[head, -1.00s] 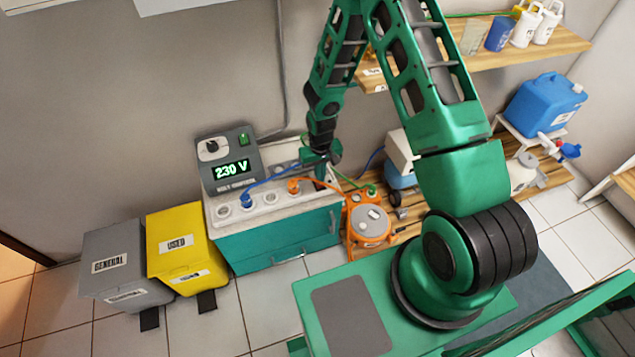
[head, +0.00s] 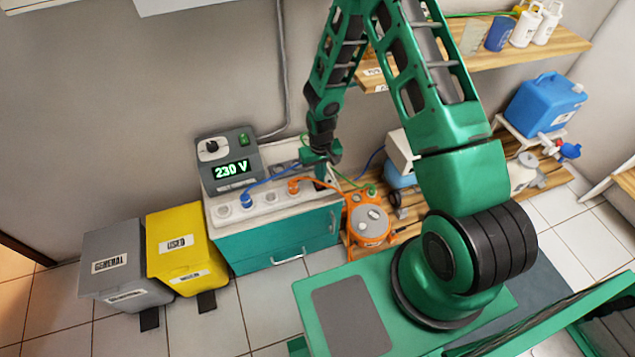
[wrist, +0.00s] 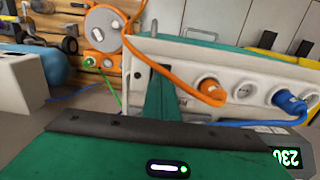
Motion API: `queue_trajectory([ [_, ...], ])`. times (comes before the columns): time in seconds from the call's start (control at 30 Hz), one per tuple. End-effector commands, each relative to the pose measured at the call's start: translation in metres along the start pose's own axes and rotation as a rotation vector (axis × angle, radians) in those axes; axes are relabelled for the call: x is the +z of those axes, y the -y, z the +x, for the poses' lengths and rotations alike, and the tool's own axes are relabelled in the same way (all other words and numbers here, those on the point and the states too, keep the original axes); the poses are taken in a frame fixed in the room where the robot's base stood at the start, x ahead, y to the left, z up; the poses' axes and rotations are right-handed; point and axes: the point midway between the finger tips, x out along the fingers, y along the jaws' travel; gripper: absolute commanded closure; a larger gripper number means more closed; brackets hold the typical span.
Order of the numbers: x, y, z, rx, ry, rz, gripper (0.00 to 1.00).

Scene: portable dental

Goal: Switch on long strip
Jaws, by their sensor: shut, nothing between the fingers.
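The long strip (head: 268,207) is a white row of sockets on top of a teal cabinet. A blue plug (head: 246,201) and an orange plug (head: 293,187) sit in it, with free sockets beside them. My gripper (head: 320,181) is shut and empty, pointing down at the strip's right end. In the wrist view my gripper (wrist: 162,72) shows as a green finger in front of the strip (wrist: 185,58), beside the orange plug (wrist: 211,88). Whether it touches the strip I cannot tell.
A grey voltage unit (head: 227,160) reading 230 V stands behind the strip. Blue and orange cables run close to my gripper. An orange round device (head: 369,222) stands right of the cabinet. Yellow (head: 182,245) and grey (head: 120,262) bins stand to the left.

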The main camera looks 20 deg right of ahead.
Motion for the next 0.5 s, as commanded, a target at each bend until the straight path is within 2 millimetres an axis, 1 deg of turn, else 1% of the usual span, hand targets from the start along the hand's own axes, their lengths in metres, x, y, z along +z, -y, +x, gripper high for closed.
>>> queue_trajectory([
  [0.5, 0.0, 0.0002, 0.0043, 0.0, 0.0, 0.0, 1.0],
])
